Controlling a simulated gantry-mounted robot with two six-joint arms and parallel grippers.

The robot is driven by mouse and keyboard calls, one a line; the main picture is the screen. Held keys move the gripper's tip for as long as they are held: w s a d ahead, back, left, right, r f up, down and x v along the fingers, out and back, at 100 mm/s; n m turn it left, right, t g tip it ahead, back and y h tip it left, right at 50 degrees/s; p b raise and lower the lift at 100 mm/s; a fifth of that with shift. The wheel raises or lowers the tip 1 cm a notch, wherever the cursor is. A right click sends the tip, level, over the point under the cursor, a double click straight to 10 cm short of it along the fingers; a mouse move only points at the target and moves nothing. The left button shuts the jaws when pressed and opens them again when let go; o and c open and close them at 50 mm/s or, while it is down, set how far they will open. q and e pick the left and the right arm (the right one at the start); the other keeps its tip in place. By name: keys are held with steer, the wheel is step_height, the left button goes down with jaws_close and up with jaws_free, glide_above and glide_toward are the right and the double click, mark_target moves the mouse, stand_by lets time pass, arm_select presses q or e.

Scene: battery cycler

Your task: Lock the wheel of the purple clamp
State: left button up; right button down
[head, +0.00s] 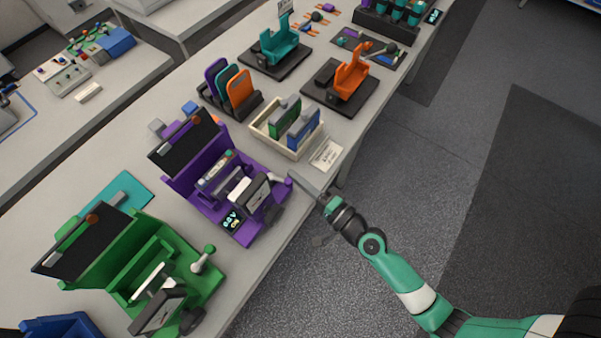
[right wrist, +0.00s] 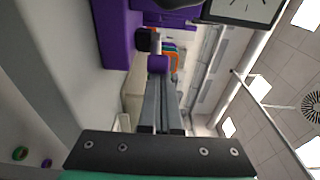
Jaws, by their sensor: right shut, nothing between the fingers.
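The purple clamp (head: 205,190) stands on the bench, left of centre in the head view, with a tilted dark panel at its back. A square gauge (head: 254,193) sits on its right side, with a dark wheel (head: 273,214) beside it. My right gripper (head: 293,174) is shut and empty, its tips just right of the clamp. In the right wrist view, the shut fingers (right wrist: 162,85) point at a purple cylinder (right wrist: 158,63), close to it; I cannot tell whether they touch. The gauge (right wrist: 243,10) shows at the top right there. My left gripper is not in view.
A green clamp (head: 130,255) stands on the near left. A cream tray (head: 291,151) with green and blue pieces and a small label card (head: 327,153) lie beyond the purple clamp. Orange (head: 348,78) and teal (head: 275,45) fixtures stand further back. The floor right of the bench is open.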

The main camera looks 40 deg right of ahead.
steer(key=shift+s+d, duration=0.1)
steer(key=shift+d, duration=0.05)
steer(key=shift+s, duration=0.2)
steer(key=s+b, duration=0.4)
steer(key=s, duration=0.7)
steer(key=shift+d+b, duration=0.3)
steer(key=shift+d, duration=0.05)
